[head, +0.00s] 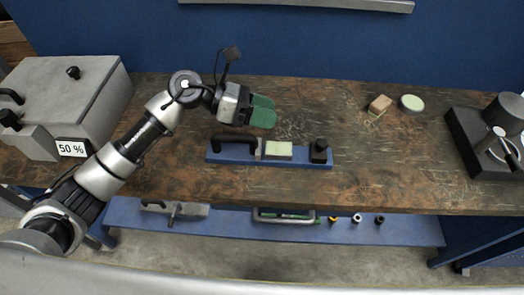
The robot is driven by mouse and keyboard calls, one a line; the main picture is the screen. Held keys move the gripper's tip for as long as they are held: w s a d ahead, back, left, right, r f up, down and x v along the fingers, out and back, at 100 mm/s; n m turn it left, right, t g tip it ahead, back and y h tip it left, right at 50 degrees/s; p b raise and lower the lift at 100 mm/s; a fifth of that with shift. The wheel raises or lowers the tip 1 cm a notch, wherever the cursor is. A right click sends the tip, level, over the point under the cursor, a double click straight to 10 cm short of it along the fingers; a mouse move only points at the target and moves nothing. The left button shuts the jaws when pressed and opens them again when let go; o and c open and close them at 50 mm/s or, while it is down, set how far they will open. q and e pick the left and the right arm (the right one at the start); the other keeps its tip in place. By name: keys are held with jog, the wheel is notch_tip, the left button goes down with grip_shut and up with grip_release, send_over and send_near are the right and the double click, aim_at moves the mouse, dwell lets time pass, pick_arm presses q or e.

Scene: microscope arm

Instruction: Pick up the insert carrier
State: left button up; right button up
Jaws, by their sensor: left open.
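What I take to be the insert carrier is a long blue base (240,158) on the brown wooden workbench, near its front edge. It bears a black arched handle (234,137) at its left, a pale green block (278,150) in the middle and a black knob (319,150) at its right. My left gripper (263,111) has green fingers, is open and looks empty. It appears just behind the blue base in the picture and apart from it; its height above the bench is hard to tell. My right gripper is not in view.
A grey box (85,90) marked "50 %" stands at the left. A small pinkish block (380,104) and a round pale disc (412,103) lie at the back right. A black device (490,140) stands far right. Bench right of the base is clear. A blue shelf (400,229) runs below.

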aim_at(229, 135)
pick_arm(q)
jog(key=a+m+y, duration=0.1)
jog(key=a+y, duration=0.1)
jog(key=w+a+f+m+y, duration=0.1)
jog(key=a+y, duration=0.1)
jog(key=w+a+f+g+y, duration=0.1)
jog(key=a, duration=0.1)
jog(key=shift+w+a+f+m+y, duration=0.15)
jog(key=shift+a+f+m+y, duration=0.1)
jog(key=shift+m+y, duration=0.15)
jog(key=w+a+m+y, duration=0.1)
jog(key=a+y, duration=0.3)
jog(key=a, duration=0.3)
jog(key=shift+g, duration=0.3)
jog(key=p+x, duration=0.1)
jog(key=x, duration=0.4)
jog(key=shift+w+d, duration=0.1)
jog(key=p+x, duration=0.1)
jog(key=x, duration=0.1)
jog(key=p+x, duration=0.1)
jog(key=x, duration=0.2)
jog(key=shift+w+d+r+p, duration=0.15)
jog(key=shift+w+d+p, duration=0.1)
jog(key=shift+p, duration=0.1)
jog(key=shift+s+d+f, duration=0.1)
jog(key=shift+f, duration=0.3)
jog(key=shift+c, duration=0.2)
grip_shut()
